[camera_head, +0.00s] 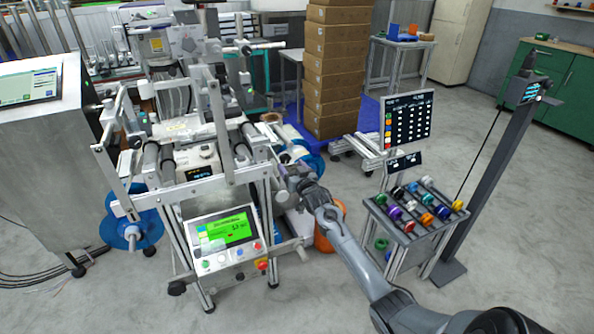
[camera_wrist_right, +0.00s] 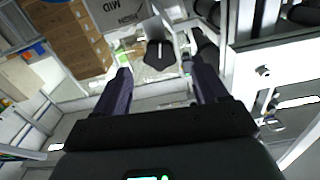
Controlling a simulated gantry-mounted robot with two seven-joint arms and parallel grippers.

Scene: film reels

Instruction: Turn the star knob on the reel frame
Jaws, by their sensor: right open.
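The star knob (camera_wrist_right: 160,55) is a dark, lobed knob seen in the right wrist view, just beyond my fingertips and between them in the picture. A gap appears to remain between it and both fingers. My right gripper (camera_wrist_right: 160,70) is open, with one dark finger on each side. In the head view my right arm reaches in from the lower right, and my right gripper (camera_head: 300,187) is at the right side of the reel frame (camera_head: 225,192). I cannot make out the knob there. My left gripper is not in view.
A blue reel (camera_head: 312,165) sits close behind my right gripper. An orange bin (camera_head: 330,228) stands on the floor beside my forearm. A rack of coloured spools (camera_head: 412,228) stands to the right. Stacked cardboard boxes (camera_head: 338,70) are behind. The floor in front is clear.

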